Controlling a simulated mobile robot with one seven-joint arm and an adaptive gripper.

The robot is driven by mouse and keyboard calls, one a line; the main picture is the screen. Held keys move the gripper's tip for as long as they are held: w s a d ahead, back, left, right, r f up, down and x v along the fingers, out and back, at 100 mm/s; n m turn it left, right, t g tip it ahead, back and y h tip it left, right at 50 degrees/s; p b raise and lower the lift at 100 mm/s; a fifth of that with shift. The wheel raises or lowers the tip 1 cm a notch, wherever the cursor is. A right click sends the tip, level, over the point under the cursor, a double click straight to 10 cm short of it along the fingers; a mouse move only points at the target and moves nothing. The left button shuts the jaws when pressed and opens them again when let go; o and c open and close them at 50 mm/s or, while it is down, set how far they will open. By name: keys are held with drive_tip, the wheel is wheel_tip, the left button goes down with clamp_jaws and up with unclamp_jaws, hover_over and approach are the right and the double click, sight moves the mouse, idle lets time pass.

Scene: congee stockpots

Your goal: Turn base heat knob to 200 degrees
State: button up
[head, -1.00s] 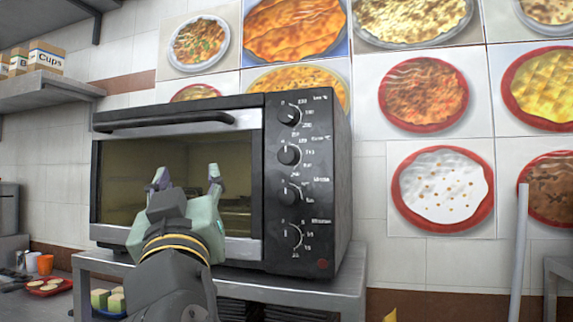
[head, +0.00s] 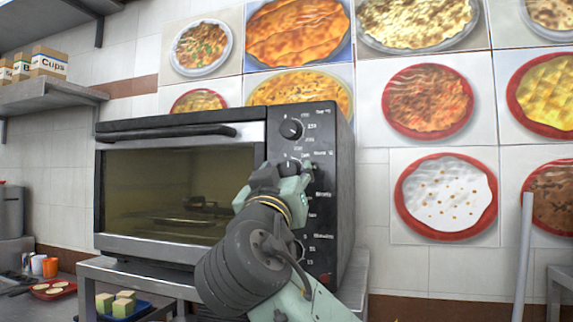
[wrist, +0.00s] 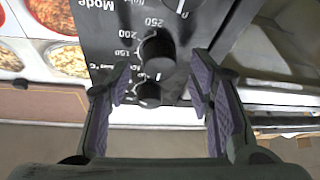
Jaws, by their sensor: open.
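The black oven (head: 180,185) has a column of round knobs on its right-hand panel. The base heat knob (wrist: 157,50) is the second from the top. It shows in the wrist view, upside down, with 150, 200 and 250 printed beside it. My gripper (head: 278,170) is at this knob's height in the head view and hides most of it. In the wrist view my gripper (wrist: 160,68) is open, its fingers either side of the base knob. I cannot tell whether they touch it. Its exact setting is hard to read.
The top heat knob (head: 291,129) is above my gripper, and the mode knob (wrist: 180,5) is below. The oven stands on a metal table (head: 110,272). A blue tray (head: 135,312) with pale blocks is at lower left.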

drive_tip(key=shift+w+r, duration=0.1)
drive_tip(key=shift+w, duration=0.25)
drive_tip(key=shift+c, duration=0.4)
clamp_jaws()
